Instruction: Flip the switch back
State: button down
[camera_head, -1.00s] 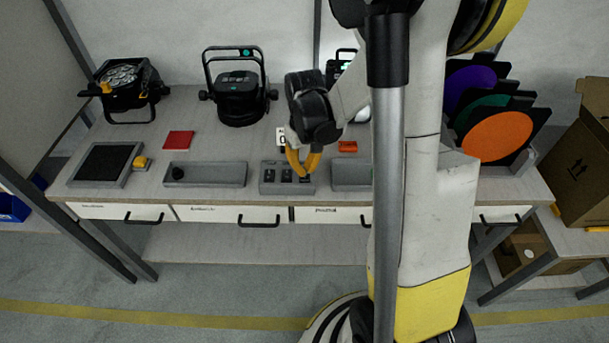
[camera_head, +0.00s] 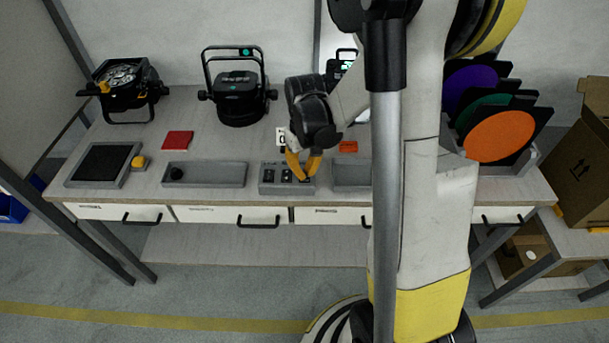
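A grey switch box (camera_head: 266,187) with several small black switches stands near the front edge of the workbench, in the middle of the head view. My gripper (camera_head: 304,177) points down at the right part of this box. Its yellow fingers reach to about the rightmost switch and partly hide it. The fingers converge toward their tips, but the gap between the tips is too small to judge. I cannot tell whether they touch a switch, or which way each switch is set.
A grey tray with a black knob (camera_head: 177,173) lies left of the box. Another grey tray (camera_head: 350,176) lies right, partly behind my arm. A red block (camera_head: 348,147) is close behind. Par cans (camera_head: 239,98) stand at the back. Coloured discs (camera_head: 499,136) stand at right.

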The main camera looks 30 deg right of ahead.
jog(key=shift+f+b, duration=0.4)
jog(key=shift+f, duration=0.15)
jog(key=shift+r+p, duration=2.6)
jog(key=shift+r, duration=0.95)
jog(key=s+a+r+t, duration=0.7)
jog(key=s+a+r, duration=0.4)
jog(key=a+r, duration=0.2)
notch_tip(320, 180, up, 3)
jog(key=shift+a+f+n, duration=0.15)
jog(key=shift+a+n, duration=0.1)
jog(key=shift+n, duration=0.15)
